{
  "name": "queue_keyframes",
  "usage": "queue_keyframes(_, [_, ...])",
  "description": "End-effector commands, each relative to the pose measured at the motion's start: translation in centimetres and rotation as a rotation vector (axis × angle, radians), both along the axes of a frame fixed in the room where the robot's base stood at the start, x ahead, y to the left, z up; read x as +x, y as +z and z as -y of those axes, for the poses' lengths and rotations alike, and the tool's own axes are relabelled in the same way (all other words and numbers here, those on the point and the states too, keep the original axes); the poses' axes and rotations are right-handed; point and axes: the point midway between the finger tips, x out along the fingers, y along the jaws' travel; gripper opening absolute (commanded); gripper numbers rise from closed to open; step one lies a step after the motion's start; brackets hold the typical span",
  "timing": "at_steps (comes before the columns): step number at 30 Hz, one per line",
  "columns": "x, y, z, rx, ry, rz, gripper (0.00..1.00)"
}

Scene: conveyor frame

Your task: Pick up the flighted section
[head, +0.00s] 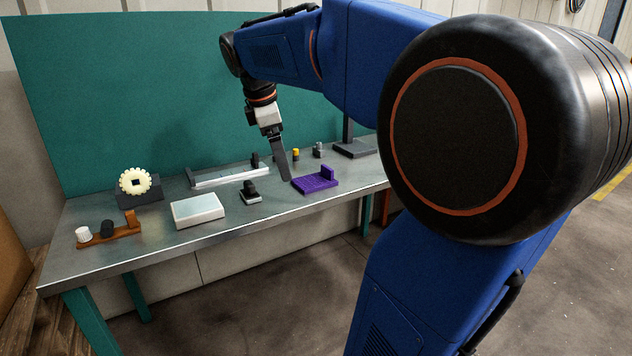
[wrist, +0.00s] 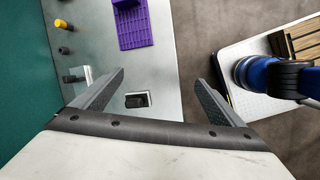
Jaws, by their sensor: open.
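The flighted section looks to be the purple ridged piece (head: 316,181) with a raised upright part, lying flat on the grey workbench right of my gripper. It also shows at the top of the wrist view (wrist: 138,24), beyond the fingertips and partly cut off by the frame edge. My gripper (head: 283,172) points down over the bench with nothing held. In the wrist view its two fingers (wrist: 160,78) are wide apart, and the purple piece is not between them. A small black block on a plate (wrist: 137,100) shows between the fingers.
A white box (head: 198,211), a brown holder (head: 110,236) and a cream toothed wheel (head: 135,181) stand to the left. A yellow-topped piece (head: 295,154) and a dark pedestal (head: 354,149) stand behind the purple piece.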

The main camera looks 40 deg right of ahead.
Motion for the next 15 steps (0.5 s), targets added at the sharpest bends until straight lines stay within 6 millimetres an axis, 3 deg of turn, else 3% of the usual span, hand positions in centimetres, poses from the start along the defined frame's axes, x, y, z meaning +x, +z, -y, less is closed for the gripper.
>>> queue_keyframes(1, [1.2, 0.7, 1.6, -0.015, 0.039, -0.041, 0.92])
queue_keyframes(6, [3.5, 2.8, 6.0, -0.05, 0.177, -0.171, 0.92])
queue_keyframes(10, [4.4, 3.7, 8.1, -0.061, 0.243, -0.235, 0.92])
queue_keyframes(15, [4.8, 3.9, 9.1, -0.064, 0.276, -0.267, 0.92])
